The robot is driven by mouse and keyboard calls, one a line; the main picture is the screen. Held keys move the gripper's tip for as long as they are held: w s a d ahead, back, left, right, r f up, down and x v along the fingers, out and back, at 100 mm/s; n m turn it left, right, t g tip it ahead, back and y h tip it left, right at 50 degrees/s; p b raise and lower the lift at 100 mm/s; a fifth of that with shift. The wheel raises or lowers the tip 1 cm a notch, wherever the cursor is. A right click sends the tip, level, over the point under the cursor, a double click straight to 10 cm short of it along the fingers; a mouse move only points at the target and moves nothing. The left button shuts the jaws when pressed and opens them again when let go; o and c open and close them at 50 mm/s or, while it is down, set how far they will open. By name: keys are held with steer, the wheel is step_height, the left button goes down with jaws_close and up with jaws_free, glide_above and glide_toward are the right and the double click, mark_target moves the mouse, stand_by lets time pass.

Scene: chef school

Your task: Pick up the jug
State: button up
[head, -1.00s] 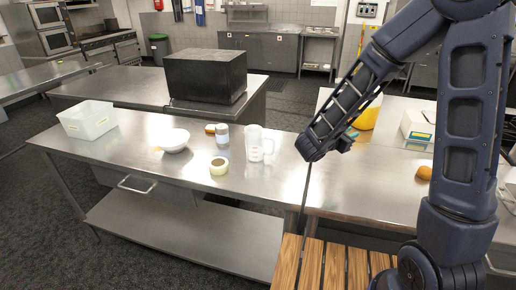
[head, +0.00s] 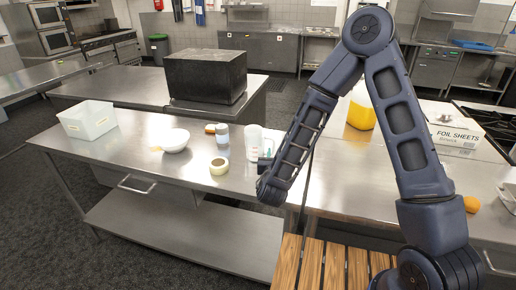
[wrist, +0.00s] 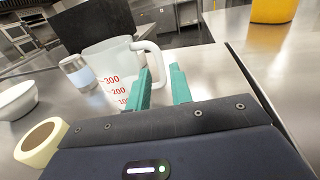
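The jug (wrist: 112,70) is translucent white with red measuring marks. It stands upright on the metal table, and its handle (wrist: 152,52) points to the right in the wrist view. In the head view the jug (head: 253,137) is partly hidden by my arm. My gripper (wrist: 160,72) is open, with its two green fingers at the handle. The lower part of the handle shows between the fingertips. I cannot tell whether they touch it. In the head view my gripper (head: 266,163) is mostly hidden behind my wrist.
A tape roll (head: 219,166), a can (head: 222,134), a white bowl (head: 174,140) and a clear bin (head: 87,119) stand to the left on the table. A yellow container (head: 361,113) and a foil sheets box (head: 455,137) are to the right. The table's front edge is clear.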

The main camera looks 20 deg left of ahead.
mark_target(274, 145)
steer(key=shift+w+a, duration=0.35)
steer(key=shift+w, duration=1.1)
steer(key=shift+w+a, duration=0.3)
steer(key=shift+w, duration=1.15)
steer(key=shift+w+a, duration=0.35)
steer(key=shift+w, duration=1.1)
jaws_close()
